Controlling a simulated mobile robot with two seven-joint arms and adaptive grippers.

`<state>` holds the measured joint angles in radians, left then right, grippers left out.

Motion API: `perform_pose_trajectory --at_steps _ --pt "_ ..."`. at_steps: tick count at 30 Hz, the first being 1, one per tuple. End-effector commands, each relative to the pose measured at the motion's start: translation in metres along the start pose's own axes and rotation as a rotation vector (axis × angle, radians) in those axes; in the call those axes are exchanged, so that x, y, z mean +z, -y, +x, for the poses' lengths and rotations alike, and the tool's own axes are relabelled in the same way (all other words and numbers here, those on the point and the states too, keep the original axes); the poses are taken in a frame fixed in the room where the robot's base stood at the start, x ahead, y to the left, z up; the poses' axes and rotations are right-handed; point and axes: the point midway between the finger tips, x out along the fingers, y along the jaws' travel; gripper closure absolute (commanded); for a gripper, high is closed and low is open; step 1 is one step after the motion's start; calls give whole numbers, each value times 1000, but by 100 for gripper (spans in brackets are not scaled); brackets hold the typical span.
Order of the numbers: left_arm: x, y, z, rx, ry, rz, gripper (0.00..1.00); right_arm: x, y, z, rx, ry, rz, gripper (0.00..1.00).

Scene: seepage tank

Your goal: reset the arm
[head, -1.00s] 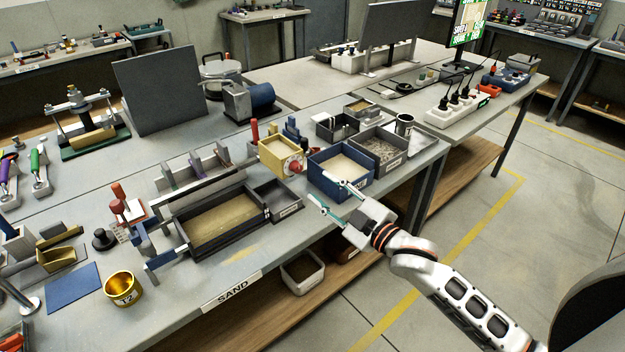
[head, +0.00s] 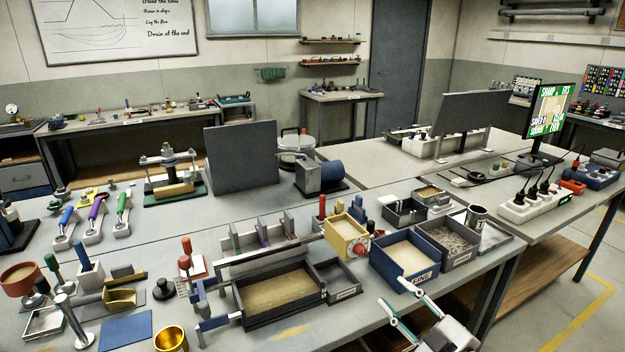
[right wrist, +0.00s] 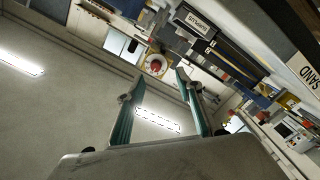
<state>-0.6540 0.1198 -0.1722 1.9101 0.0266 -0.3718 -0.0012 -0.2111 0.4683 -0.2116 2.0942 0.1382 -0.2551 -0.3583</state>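My right gripper (head: 412,312) is at the lower right of the head view, by the table's front edge. Its two fingers stand apart with nothing between them. In the right wrist view the teal-lined fingers (right wrist: 156,100) are also spread and empty. The gripper is in front of the blue bin marked FINE (head: 404,258) and apart from it. Most of the right arm is below the picture. My left gripper is in neither view.
The bench (head: 400,322) carries a dark sand tank (head: 283,313), a yellow box (head: 347,238), a gravel bin (head: 447,243), a gold cup (head: 171,340) and a blue mat (head: 125,332). Open floor (head: 572,315) lies to the right of the bench.

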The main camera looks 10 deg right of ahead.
Motion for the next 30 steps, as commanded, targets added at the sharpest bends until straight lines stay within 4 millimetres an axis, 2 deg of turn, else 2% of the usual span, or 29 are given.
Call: perform_pose_trajectory --at_steps 5,9,12,15,18,21,30 --pt "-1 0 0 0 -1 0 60 60 75 -34 -58 167 185 65" --pt "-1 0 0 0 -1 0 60 107 147 -80 -100 333 353 65" --pt "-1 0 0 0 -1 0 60 130 193 -116 -122 441 456 65" --pt "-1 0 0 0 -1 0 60 145 229 -147 -136 528 534 65" --pt "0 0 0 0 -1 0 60 154 252 -168 -143 586 585 65" --pt "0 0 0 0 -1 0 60 157 263 -180 -147 616 609 65" --pt "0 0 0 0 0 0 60 158 266 -183 -148 624 616 65"
